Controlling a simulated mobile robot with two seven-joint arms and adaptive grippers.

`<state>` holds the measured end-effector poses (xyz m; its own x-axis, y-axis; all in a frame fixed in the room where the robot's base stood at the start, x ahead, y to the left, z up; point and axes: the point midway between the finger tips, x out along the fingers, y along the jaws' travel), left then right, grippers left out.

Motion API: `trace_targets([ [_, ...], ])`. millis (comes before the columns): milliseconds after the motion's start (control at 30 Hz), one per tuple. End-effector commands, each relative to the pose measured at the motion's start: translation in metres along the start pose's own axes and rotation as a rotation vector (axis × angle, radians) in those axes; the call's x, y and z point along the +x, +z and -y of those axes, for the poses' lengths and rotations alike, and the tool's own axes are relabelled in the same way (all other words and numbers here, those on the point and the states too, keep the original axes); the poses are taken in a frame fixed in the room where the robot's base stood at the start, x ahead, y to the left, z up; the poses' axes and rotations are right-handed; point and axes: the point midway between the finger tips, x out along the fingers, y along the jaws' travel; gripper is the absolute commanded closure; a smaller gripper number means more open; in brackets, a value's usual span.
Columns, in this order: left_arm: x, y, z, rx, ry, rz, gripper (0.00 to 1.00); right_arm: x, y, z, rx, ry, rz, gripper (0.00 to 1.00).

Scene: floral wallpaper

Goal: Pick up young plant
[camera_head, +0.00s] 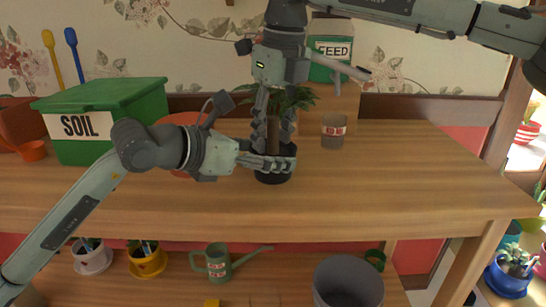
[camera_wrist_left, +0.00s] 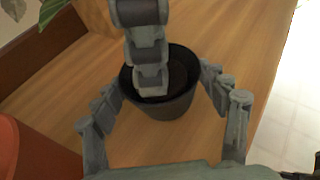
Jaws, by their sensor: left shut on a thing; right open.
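The young plant's green leaves (camera_head: 300,98) show behind my right gripper, above the worktable. A small black pot (camera_head: 274,178) stands below them on the table, and it also shows in the left wrist view (camera_wrist_left: 165,112) with dark soil inside. My left gripper (camera_head: 268,161) reaches in from the left and is shut on the pot, with fingers on both sides of it. My right gripper (camera_head: 274,128) points down from above and is open, its fingers either side of a brown upright part over the pot. A right finger covers part of the pot's opening in the wrist view.
A green soil box (camera_head: 90,135) and an orange pot (camera_wrist_left: 25,150) are left of the plant. A grey cup (camera_head: 334,131) and a seed container (camera_head: 330,48) stand behind right. The table's right side (camera_head: 420,170) is clear. A watering can (camera_head: 217,262) and grey bin (camera_head: 348,283) are below.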

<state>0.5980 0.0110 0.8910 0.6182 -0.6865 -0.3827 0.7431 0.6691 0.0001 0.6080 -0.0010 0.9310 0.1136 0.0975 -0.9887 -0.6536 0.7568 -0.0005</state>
Motion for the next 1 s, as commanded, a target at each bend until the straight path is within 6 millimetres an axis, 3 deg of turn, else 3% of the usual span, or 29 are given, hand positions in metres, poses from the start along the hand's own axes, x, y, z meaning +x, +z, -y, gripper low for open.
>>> trace_targets([
  [167,0.0003,-0.0005,0.0,-0.001,0.0,-0.001,0.58,0.0003,0.0,0.0001,0.0,0.0,0.0,0.57],
  [533,0.0002,-0.0005,0.0,-0.001,0.0,-0.001,0.58,-0.0001,0.0001,-0.0001,0.0,0.0,0.0,1.0],
  [1000,0.0002,-0.0005,0.0,-0.001,0.0,-0.001,0.58,-0.0017,0.0006,-0.0002,0.0,0.0,0.002,1.0],
])
